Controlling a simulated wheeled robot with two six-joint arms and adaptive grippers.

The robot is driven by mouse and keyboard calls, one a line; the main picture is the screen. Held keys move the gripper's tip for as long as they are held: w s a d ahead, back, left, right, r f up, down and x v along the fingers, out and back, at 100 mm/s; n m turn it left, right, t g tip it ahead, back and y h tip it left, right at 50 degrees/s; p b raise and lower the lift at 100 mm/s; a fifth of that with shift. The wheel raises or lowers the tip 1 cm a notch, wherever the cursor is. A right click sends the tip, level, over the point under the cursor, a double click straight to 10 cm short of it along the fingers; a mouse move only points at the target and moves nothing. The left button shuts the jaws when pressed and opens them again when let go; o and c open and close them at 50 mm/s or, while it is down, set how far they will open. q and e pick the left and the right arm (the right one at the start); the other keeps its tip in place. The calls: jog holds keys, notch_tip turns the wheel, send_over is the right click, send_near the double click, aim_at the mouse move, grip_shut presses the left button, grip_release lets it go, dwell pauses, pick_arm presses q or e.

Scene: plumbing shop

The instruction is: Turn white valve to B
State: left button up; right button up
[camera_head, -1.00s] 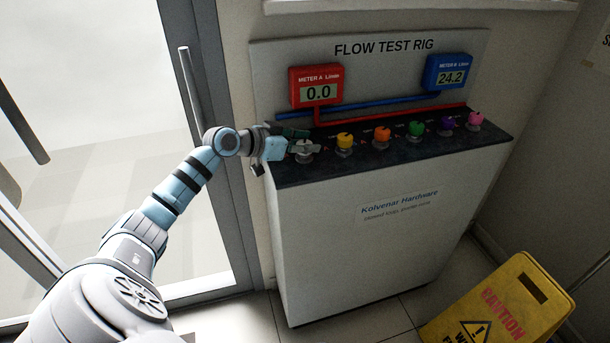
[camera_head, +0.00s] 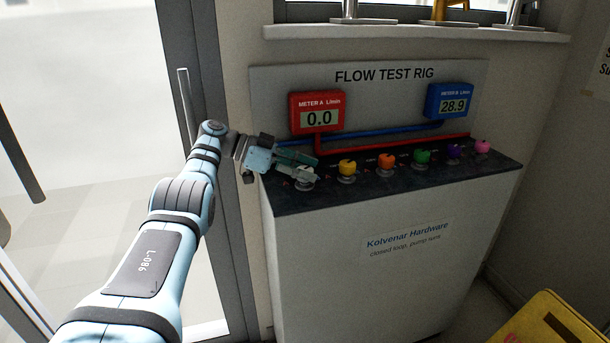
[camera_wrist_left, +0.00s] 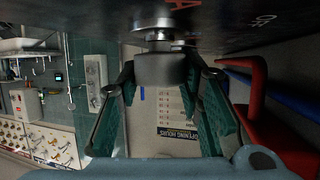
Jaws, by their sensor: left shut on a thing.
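The white valve (camera_head: 305,182) is the leftmost in the row on the dark top of the flow test rig. My left gripper (camera_head: 309,168) reaches it from the left, its fingers covering most of the knob. In the left wrist view the valve knob (camera_wrist_left: 160,68) sits between the two fingertips, which are shut on it. Part of a red letter A shows on the panel beside it. The exact pointing of the knob is hard to tell. The red Meter A (camera_head: 318,114) reads 0.0. The blue Meter B (camera_head: 451,102) reads 28.9. My right gripper is not in view.
Yellow (camera_head: 347,167), orange (camera_head: 386,161), green (camera_head: 422,157), purple (camera_head: 454,151) and pink (camera_head: 482,147) valves stand to the right in the same row. Red and blue pipes run behind them. A yellow caution sign (camera_head: 545,325) stands at the lower right.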

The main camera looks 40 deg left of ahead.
pick_arm(q)
jog(key=shift+f, duration=0.1)
jog(key=o, duration=1.2)
